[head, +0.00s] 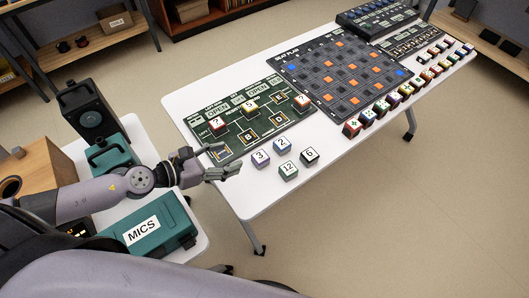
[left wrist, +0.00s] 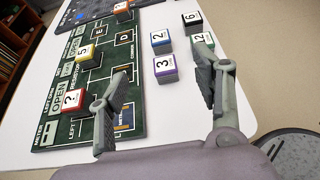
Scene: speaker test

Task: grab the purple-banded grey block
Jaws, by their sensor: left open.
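The purple-banded grey block (head: 261,158) has a white top marked 3 and stands upright on the white table near its front left edge. In the left wrist view the block (left wrist: 165,69) appears between the two fingers, beyond their tips or level with them; I cannot tell exactly. My left gripper (head: 229,160) is open and empty, its fingers pointing right toward the block, a short gap away in the head view. My right gripper is not in view.
A blue-banded block (head: 282,145) marked 2, a green-banded block (head: 288,171) marked 12 and a dark-banded block (head: 309,156) marked 6 stand near it. A green board (head: 238,147) with blocks lies behind. A teal MICS case (head: 160,242) sits on the left table.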

